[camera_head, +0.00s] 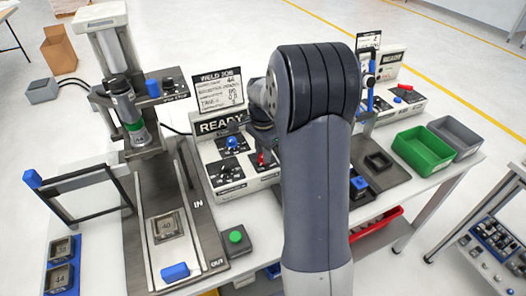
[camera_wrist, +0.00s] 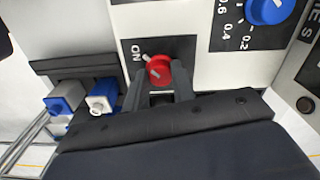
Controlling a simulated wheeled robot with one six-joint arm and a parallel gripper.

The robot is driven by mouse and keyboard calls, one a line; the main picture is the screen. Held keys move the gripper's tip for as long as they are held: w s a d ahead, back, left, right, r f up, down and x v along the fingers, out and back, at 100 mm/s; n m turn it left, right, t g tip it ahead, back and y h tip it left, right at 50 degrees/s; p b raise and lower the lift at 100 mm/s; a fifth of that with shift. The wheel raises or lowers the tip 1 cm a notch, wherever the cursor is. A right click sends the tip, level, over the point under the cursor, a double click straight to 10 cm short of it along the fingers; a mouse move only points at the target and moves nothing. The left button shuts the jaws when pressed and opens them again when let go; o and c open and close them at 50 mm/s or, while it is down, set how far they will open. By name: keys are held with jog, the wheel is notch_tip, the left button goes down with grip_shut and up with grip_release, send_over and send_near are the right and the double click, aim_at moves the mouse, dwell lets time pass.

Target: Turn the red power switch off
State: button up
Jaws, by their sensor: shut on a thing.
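The red power switch (camera_wrist: 159,69) is a round red knob on a black plate of the white control box, with its light pointer towards the word ON. My gripper (camera_wrist: 158,82) is shut on the knob, one dark finger on each side of it. In the head view, a small part of the red switch (camera_head: 261,159) shows on the front of the READY box (camera_head: 222,124). My gripper (camera_head: 264,140) is there too, partly hidden behind my arm.
A blue dial (camera_wrist: 268,10) sits near the red switch, and it also shows in the head view (camera_head: 232,142). Blue and white connectors (camera_wrist: 101,98) stand to the left in the wrist view. A green button (camera_head: 236,236) stands on the table in front.

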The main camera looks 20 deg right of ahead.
jog(key=shift+n, duration=0.4)
jog(key=n, duration=0.3)
jog(key=shift+n, duration=0.4)
jog(key=n, duration=0.4)
jog(key=shift+n, duration=0.3)
jog(key=n, duration=0.4)
jog(key=shift+d+n, duration=0.1)
jog(key=shift+n, duration=2.4)
jog(key=shift+r, duration=0.1)
jog(key=o, duration=1)
